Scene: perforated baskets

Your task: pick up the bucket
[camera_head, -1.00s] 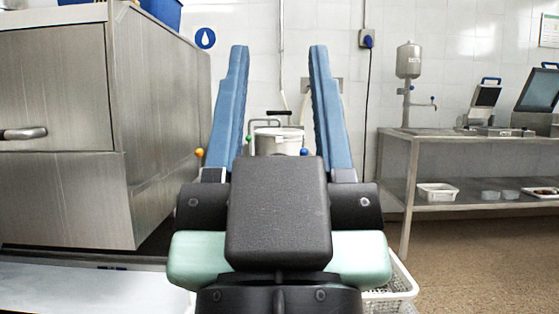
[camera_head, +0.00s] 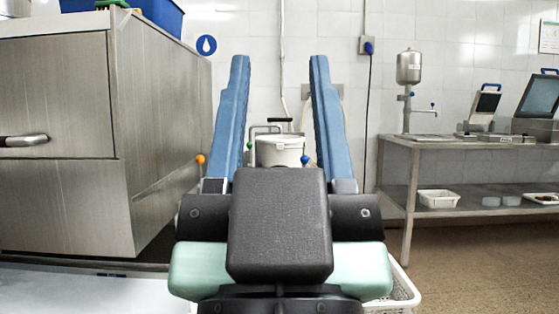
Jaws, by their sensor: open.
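A white bucket (camera_head: 279,151) with a dark handle stands in the background, near the tiled wall. It shows between the two blue fingers of my gripper (camera_head: 279,65). My gripper is open, with its fingers upright in the picture and wide apart, and nothing is between them up close. The lower part of the bucket is hidden behind my gripper's dark body. I cannot tell what the bucket stands on.
A large steel cabinet (camera_head: 160,140) fills the left, with a blue bin (camera_head: 150,12) on top. A steel table (camera_head: 470,150) stands at the right, with a small white basket (camera_head: 438,198) on its lower shelf. A white perforated basket (camera_head: 402,292) is partly hidden below my gripper. Brown floor is open at the right.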

